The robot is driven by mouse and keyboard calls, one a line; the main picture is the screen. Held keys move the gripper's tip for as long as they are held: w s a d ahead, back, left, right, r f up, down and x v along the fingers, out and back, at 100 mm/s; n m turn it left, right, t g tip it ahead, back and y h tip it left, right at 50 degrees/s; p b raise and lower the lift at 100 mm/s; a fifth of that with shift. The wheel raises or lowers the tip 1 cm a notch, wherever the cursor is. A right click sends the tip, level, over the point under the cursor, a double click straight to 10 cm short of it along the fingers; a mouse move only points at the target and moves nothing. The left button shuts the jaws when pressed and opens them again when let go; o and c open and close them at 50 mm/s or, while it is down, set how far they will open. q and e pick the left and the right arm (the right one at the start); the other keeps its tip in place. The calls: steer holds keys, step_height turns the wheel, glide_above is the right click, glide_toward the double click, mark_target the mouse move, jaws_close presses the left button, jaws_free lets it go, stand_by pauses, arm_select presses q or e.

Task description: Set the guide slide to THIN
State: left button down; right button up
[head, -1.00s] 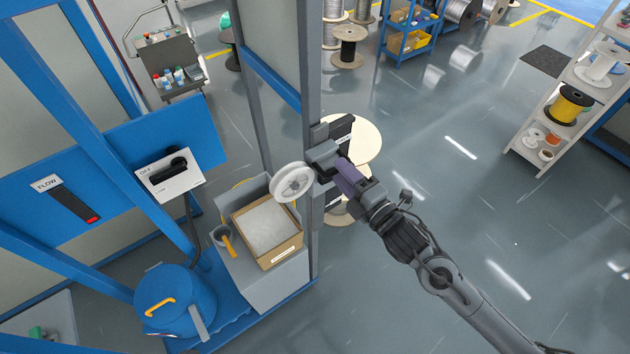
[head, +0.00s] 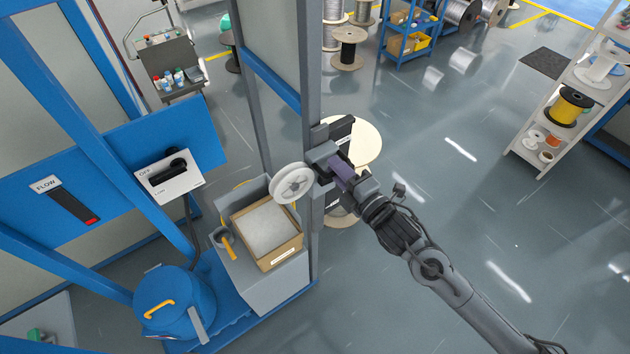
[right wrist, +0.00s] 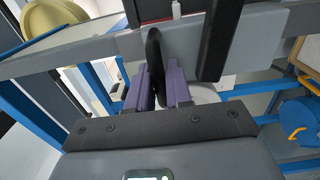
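The guide slide's black panel (head: 339,130) is on the grey post in the head view, partly covered by my right gripper (head: 325,163). Its lower part shows below the gripper with a small pale label too small to read. In the right wrist view the purple fingers of my right gripper (right wrist: 161,88) stand on both sides of a black rounded handle (right wrist: 154,48) and appear closed on it. The dark slotted panel (right wrist: 219,38) is just right of the handle. The slide's exact setting cannot be read. My left gripper is not in view.
A pale pulley wheel (head: 292,183) sits just left of my right gripper. The grey post (head: 312,80) stands beside it. A cardboard box (head: 281,249) and a blue drum (head: 176,300) are below left. The floor right of my arm is open.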

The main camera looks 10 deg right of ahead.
steer(key=shift+f, duration=0.1)
jaws_close()
step_height(320, 180, down, 30)
steer(key=b, duration=2)
steer(key=shift+b, duration=0.3)
steer(key=o, duration=0.9)
jaws_free()
steer(key=shift+c, duration=0.2)
stand_by(1.1)
steer(key=shift+r, duration=0.2)
